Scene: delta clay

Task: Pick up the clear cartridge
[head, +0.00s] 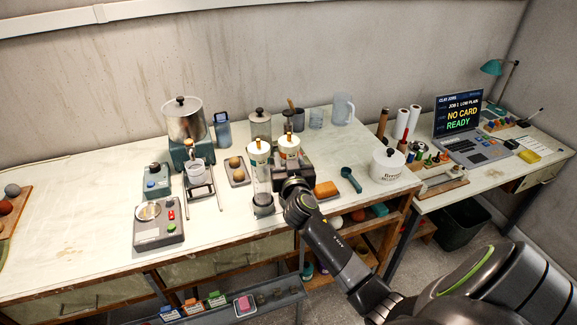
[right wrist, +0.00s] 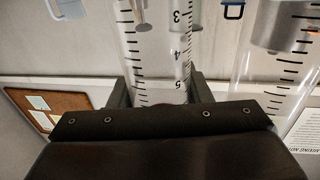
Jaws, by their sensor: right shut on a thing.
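My right gripper (head: 287,181) is shut on a clear cartridge (head: 289,154) with a white cap and orange top. In the right wrist view my gripper (right wrist: 160,95) has a finger on each side of this clear cartridge (right wrist: 155,50), which bears black graduation marks and numbers. It looks upright in the head view, by a dark stand; its lower end is hidden behind my gripper. A second clear cartridge (head: 261,175) stands to its left on a grey base, and shows at the right of the wrist view (right wrist: 275,75). My left gripper is not in view.
A dark stand (head: 308,168) is close beside my right gripper. An orange block (head: 326,189), a teal scoop (head: 350,178) and a white lidded pot (head: 387,166) are to the right. A scale (head: 158,222) and a metal pot (head: 184,120) are left.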

